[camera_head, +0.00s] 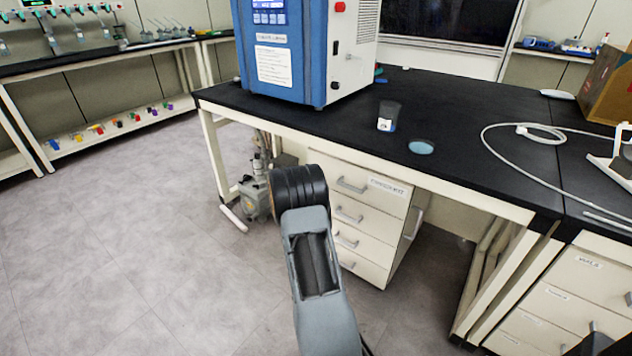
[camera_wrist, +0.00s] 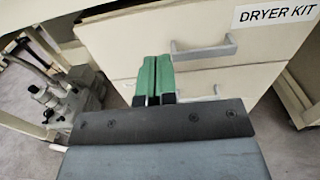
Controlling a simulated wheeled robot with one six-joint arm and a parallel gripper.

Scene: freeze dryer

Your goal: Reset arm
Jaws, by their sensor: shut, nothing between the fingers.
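My arm reaches forward from the bottom of the head view, in front of the white drawer unit (camera_head: 365,205) under the bench. The gripper's fingers are hidden in the head view. In the wrist view my gripper (camera_wrist: 154,75) shows two green fingertips close together, with nothing held between them. The tips appear in front of a cream drawer front with a grey handle (camera_wrist: 203,50). A label reading "DRYER KIT" (camera_wrist: 278,16) is at the upper right of that view. I cannot tell whether the fingers touch the drawer.
A pump (camera_head: 253,190) stands on the floor under the bench. The floor at left is clear.

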